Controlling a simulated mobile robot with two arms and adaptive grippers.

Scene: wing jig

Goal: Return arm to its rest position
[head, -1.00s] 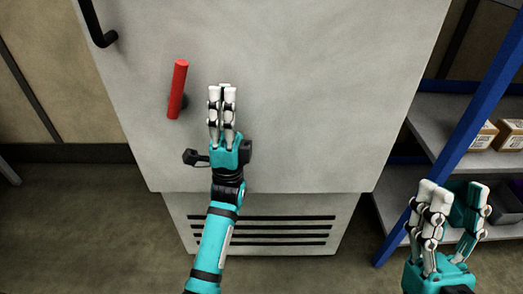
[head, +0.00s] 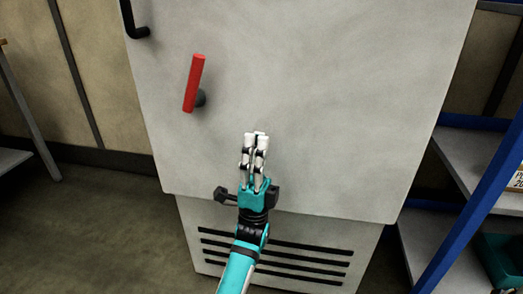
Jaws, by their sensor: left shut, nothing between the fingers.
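My left gripper (head: 255,136) is in front of the lower part of a grey cabinet door. Its white fingers are together and point up, with nothing between them. The arm comes in from the bottom of the head view. A red lever handle (head: 194,84) on a dark round mount sits on the door, up and to the left of my gripper. The gripper is clear of the handle. My right gripper is not in the head view.
The grey cabinet (head: 330,100) fills the middle, with dark vent slots (head: 300,262) low down. A black bar handle (head: 131,22) is at its top left. A blue-framed shelf (head: 470,210) stands on the right. Open floor (head: 90,225) lies to the left.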

